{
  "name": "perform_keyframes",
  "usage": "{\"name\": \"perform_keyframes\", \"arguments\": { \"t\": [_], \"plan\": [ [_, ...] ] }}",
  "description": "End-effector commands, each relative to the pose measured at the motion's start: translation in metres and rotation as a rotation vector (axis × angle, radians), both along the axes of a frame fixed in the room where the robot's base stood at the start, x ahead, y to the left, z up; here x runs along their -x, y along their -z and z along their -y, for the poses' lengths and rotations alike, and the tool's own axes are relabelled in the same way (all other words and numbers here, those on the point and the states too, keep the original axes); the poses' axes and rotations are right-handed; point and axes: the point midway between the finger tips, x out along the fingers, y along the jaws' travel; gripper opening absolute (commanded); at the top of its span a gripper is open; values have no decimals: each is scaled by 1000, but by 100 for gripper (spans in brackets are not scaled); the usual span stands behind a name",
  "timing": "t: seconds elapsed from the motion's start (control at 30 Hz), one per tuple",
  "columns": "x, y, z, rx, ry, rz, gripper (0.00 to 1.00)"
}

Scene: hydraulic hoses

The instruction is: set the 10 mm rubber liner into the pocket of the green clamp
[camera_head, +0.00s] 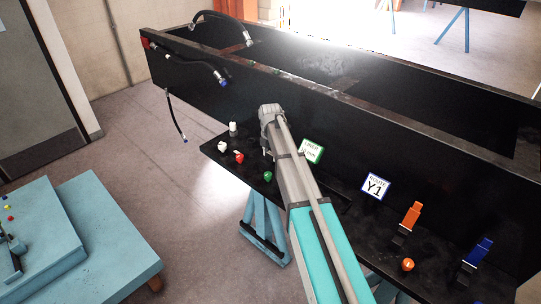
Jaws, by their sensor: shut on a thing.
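My gripper (267,153) points down over the left part of the black shelf, just above the small coloured pieces. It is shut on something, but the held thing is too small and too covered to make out. I cannot pick out the 10 mm rubber liner by sight. A small green piece (267,176) lies on the shelf just below my gripper. The green clamp and its pocket are not visible; my arm covers the part of the shelf left of the orange clamp (410,216).
White (222,147) and red (239,158) pieces lie left of my gripper. A green-edged sign (312,151), a blue-edged Y1 sign (376,187), a blue clamp (478,253) and an orange round piece (407,264) are to the right. The black wall (440,165) rises behind; hoses (200,68) hang far left.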

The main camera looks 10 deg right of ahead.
Motion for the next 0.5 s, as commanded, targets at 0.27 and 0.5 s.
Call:
{"name": "perform_keyframes", "arguments": {
  "t": [0.27, 0.5],
  "plan": [
    [0, -9, 0, 0, 0, 0, 16],
    [0, -11, 0, 0, 0, 0, 16]
  ]
}}
